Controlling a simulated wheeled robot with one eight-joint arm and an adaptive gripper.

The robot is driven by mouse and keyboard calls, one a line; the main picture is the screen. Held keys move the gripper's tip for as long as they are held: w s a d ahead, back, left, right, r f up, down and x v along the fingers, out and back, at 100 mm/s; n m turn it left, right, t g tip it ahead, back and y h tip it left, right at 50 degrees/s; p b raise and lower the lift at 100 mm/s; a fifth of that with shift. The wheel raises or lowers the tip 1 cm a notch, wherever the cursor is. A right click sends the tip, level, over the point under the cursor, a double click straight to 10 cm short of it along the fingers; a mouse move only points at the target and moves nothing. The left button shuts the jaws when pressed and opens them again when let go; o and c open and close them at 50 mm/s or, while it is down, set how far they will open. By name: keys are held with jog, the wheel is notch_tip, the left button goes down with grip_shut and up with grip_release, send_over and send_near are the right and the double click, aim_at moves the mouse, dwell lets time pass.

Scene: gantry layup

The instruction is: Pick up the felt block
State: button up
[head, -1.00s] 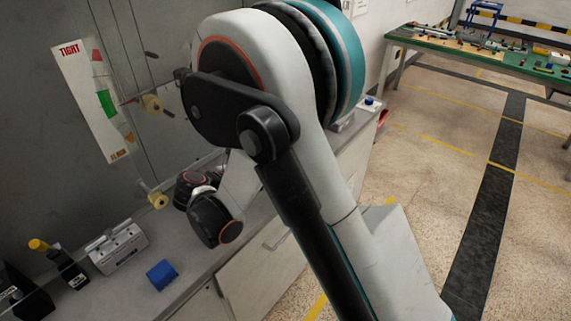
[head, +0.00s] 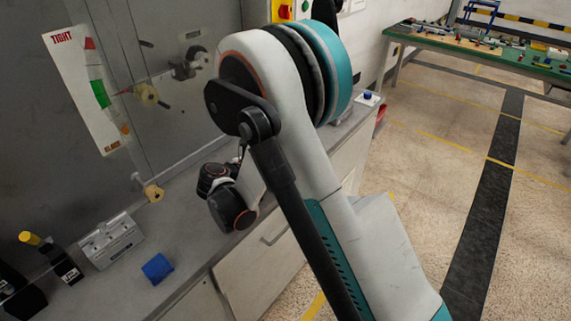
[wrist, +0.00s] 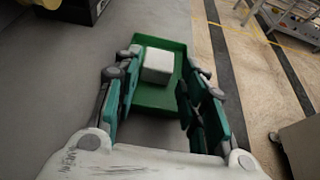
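A pale, off-white block (wrist: 157,66), which looks like the felt block, sits in a shallow green tray (wrist: 174,102) in the wrist view. My gripper (wrist: 162,72) is open, with one finger at each side of the tray in the picture. The block shows between the fingers, nearer the left one, and nothing is held. I cannot tell how far the fingertips are above the block. In the head view my arm hides the gripper, and neither tray nor pale block shows.
In the head view a blue piece (head: 157,268) lies on the grey counter (head: 190,245), near a grey metal block (head: 111,240) and a yellow-topped black tool (head: 52,257). A gauge panel (head: 85,90) and yellow spools (head: 147,95) are behind. Open floor lies to the right.

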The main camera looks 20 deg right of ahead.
jog(key=b+x, duration=0.1)
jog(key=x, duration=0.3)
jog(key=shift+w+f+b, duration=0.1)
jog(key=shift+f+b, duration=0.1)
jog(key=shift+b, duration=0.1)
jog(key=shift+r, duration=0.1)
jog(key=c, duration=0.4)
jog(key=shift+r, duration=0.1)
